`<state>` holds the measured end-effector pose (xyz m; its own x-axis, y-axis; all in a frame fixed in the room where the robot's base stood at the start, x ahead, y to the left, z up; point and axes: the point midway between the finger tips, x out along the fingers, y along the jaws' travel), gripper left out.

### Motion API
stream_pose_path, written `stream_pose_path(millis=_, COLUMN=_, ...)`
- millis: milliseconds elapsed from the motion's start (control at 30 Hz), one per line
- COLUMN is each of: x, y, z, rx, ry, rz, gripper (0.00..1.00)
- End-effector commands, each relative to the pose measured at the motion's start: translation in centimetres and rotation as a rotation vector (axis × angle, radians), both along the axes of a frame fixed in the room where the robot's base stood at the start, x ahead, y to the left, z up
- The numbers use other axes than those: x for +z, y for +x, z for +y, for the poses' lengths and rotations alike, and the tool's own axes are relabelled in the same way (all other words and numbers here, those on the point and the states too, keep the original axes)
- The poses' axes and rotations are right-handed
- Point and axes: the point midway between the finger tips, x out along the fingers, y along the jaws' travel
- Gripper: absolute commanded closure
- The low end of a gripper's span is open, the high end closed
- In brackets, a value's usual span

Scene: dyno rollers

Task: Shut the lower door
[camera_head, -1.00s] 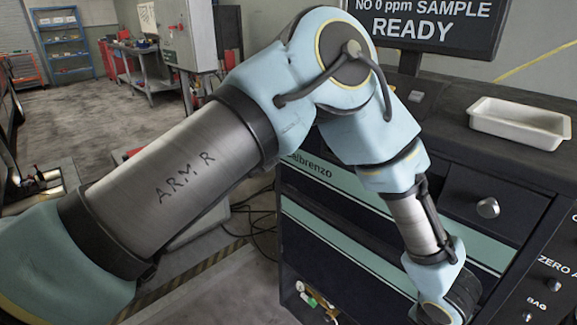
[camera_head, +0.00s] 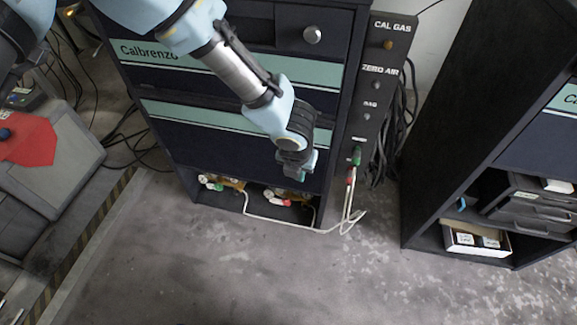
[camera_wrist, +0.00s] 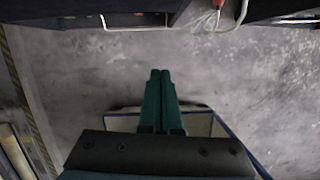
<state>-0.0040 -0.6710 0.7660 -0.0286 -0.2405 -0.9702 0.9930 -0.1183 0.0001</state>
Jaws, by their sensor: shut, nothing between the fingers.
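The dark cabinet's lower door (camera_head: 215,150) has a pale teal stripe along its top and sits below the Calbrenzo panel. I cannot tell from this angle how far it stands open. My gripper (camera_head: 301,172) is low in front of the door's right part in the head view, covering some of it. I cannot tell whether it touches the door. In the wrist view my gripper (camera_wrist: 160,72) has its green fingers together with nothing between them, pointing over bare floor. The cabinet's dark lower edge (camera_wrist: 90,14) runs along the top of that view.
Below the door is an open bay with valves (camera_head: 225,183) and a white hose (camera_head: 285,225). A side panel with knobs (camera_head: 378,85) and cables adjoins on the right. A second dark cabinet (camera_head: 430,150) stands further right. The floor (camera_head: 250,275) in front is clear.

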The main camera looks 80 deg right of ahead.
Motion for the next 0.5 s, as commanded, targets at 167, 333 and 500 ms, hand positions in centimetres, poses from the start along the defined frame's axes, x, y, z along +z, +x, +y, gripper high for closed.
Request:
stream_pose_path(millis=167, x=2.2, y=0.0, z=0.5, rx=0.0, ry=-0.002, rz=0.0, gripper=1.0)
stream_pose_path(millis=333, x=4.6, y=0.0, z=1.1, rx=0.0, ry=-0.003, rz=0.0, gripper=1.0)
stream_pose_path(millis=500, x=7.3, y=0.0, z=1.8, rx=0.001, ry=-0.002, rz=0.0, gripper=1.0)
